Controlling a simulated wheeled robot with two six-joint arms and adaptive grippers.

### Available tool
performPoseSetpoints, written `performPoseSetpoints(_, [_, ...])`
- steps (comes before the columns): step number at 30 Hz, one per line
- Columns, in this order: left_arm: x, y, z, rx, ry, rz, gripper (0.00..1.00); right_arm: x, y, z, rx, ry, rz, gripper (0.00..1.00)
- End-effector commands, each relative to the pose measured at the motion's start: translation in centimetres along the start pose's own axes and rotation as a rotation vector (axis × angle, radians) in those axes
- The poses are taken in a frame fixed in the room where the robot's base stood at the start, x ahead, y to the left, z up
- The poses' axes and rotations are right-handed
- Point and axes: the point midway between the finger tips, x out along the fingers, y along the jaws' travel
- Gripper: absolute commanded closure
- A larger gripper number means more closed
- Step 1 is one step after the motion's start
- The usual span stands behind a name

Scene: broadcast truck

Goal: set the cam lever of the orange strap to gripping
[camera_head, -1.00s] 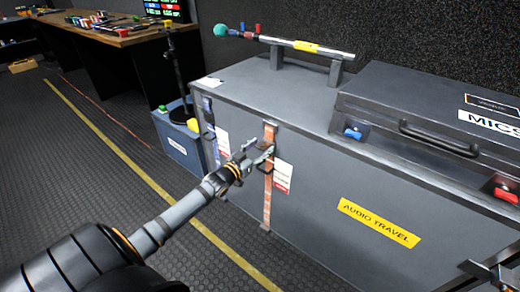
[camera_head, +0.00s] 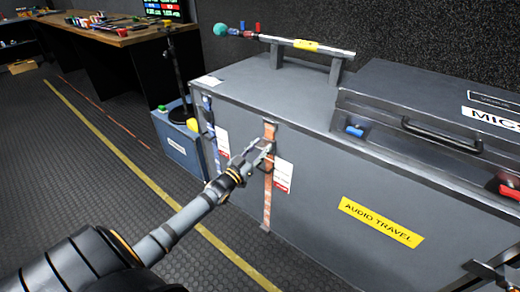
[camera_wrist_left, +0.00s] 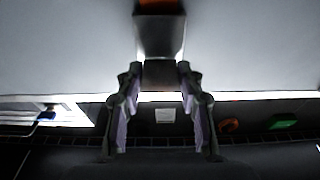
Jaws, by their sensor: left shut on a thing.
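The orange strap (camera_head: 267,205) runs down the front of the grey audio travel case. Its cam buckle and lever sit near the top of the strap and are partly hidden by my left gripper (camera_head: 264,148). That gripper is at the strap, shut on the cam lever. In the left wrist view, the fingertips (camera_wrist_left: 160,72) close on a dark grey block, which looks like the lever, with a bit of orange strap (camera_wrist_left: 160,6) beyond it. The lever's exact angle is hard to tell. Part of my right gripper (camera_head: 488,272) shows at the lower right edge; its jaws are unclear.
The grey case (camera_head: 310,215) fills the right side, with a smaller mics case (camera_head: 440,125) on top. A blue strap (camera_head: 209,125) is left of the orange one. A blue box (camera_head: 180,145) stands on the floor behind. The floor at left is clear.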

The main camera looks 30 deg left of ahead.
Motion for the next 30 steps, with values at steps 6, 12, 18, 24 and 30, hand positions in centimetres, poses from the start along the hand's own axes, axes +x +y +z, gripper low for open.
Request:
performPoseSetpoints(6, [0.0,0.0,0.0,0.000,-0.001,0.000,0.41,0.0,0.0,0.0,0.000,0.000,0.000,0.60])
performPoseSetpoints(12, [0.0,0.0,0.0,0.000,-0.001,0.000,0.40,0.0,0.0,0.0,0.000,0.000,0.000,0.60])
performPoseSetpoints(18, [-0.6,0.0,0.1,0.002,-0.002,0.001,0.40,0.0,0.0,0.0,0.000,-0.002,0.000,0.60])
performPoseSetpoints(24, [-4.0,0.0,0.2,0.002,-0.008,0.004,0.40,0.0,0.0,0.0,0.000,-0.001,0.000,0.60])
performPoseSetpoints(30, [-8.8,0.1,0.2,0.003,-0.009,0.005,0.40,0.0,0.0,0.0,0.000,-0.001,0.000,0.60])
